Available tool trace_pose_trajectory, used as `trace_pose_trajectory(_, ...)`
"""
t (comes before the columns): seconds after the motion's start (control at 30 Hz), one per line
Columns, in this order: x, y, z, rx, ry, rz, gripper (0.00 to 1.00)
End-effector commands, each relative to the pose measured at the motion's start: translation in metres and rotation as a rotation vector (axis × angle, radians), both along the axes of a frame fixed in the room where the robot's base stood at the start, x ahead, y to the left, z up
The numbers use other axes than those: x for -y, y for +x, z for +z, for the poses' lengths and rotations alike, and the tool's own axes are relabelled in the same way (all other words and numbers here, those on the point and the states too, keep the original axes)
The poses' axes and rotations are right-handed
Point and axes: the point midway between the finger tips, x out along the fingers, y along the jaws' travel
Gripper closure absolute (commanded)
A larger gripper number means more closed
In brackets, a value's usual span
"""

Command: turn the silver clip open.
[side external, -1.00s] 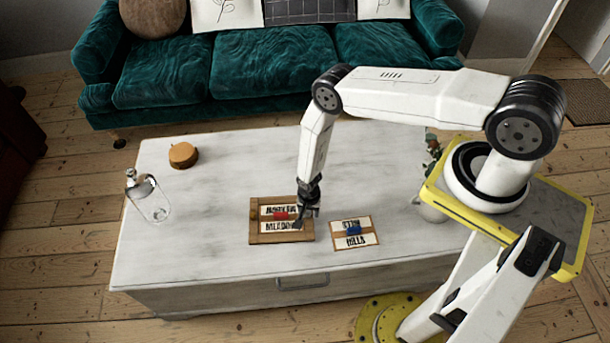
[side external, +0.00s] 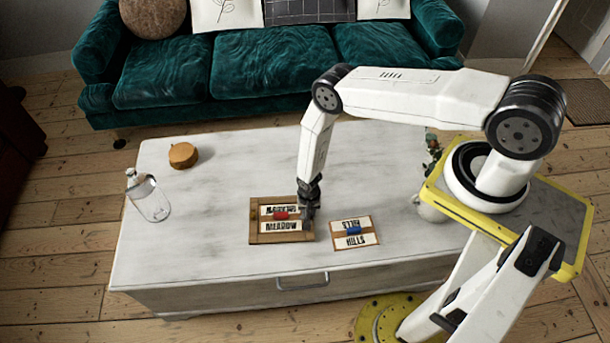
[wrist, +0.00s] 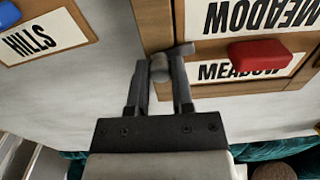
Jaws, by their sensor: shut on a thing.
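A wooden frame (side external: 255,237) holding a "MEADOW" card with a red handle (side external: 281,215) lies on the white table. Its wooden edge also shows in the wrist view (wrist: 152,22). The silver clip (wrist: 182,51) shows in the wrist view at that wooden edge, a short grey bar with a rounded end. My gripper (side external: 308,216) is at the right side of the frame. In the wrist view my gripper (wrist: 160,78) has its two fingers on either side of the clip's rounded end, shut on it. The fingers hide part of the clip.
A second card marked "HILLS" with a blue handle (side external: 353,231) lies just right of the frame. A glass bottle (side external: 147,197) and a round wooden piece (side external: 183,155) stand on the left. The table (side external: 230,170) is clear behind the frame.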

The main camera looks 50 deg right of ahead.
Motion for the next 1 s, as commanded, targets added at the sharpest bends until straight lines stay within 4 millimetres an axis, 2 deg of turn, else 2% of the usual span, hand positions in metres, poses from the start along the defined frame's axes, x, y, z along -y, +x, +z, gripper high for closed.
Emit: trace_pose_trajectory(1.0,0.0005,0.0005,0.0005,0.001,0.000,0.952,1.00)
